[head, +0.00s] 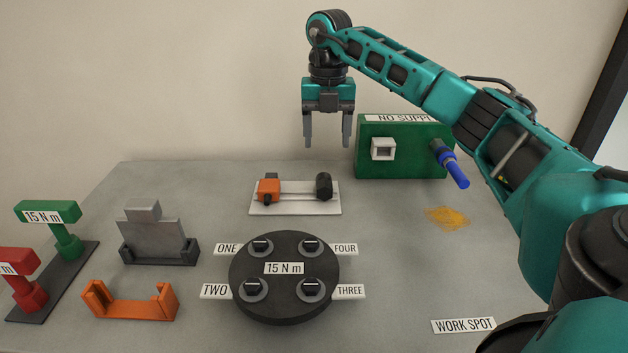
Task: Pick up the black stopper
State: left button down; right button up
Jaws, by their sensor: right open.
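A dark, rounded plug-like piece (323,186), which looks like the black stopper, sits at the right end of a small white plate (293,210) on the grey table. An orange block (269,190) with a black knob sits at the plate's left end, and a pale rod runs between them. My right gripper (327,143) is open and empty, fingers pointing down. It appears above the dark piece in the picture, clear of it; how far toward the wall it is, I cannot tell. My left gripper is not in view.
A green box (400,160) with a white socket and a blue-handled part (452,166) stands right of the plate. A black disc (284,300) with several bolts is in front. An orange cradle (130,303), grey plates (152,238) and torque tools (62,235) stand left.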

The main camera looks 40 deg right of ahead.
send_over(324, 182)
jog(key=f, duration=0.6)
jog(key=shift+s+d+b, duration=0.1)
jog(key=shift+d+b, duration=0.2)
jog(key=shift+d, duration=0.05)
jog(key=f, duration=0.5)
jog(key=shift+a+f+b, duration=0.3)
jog(key=shift+f, duration=0.05)
jog(key=shift+c, duration=0.5)
jog(key=c, duration=1)
jog(key=shift+r, duration=0.1)
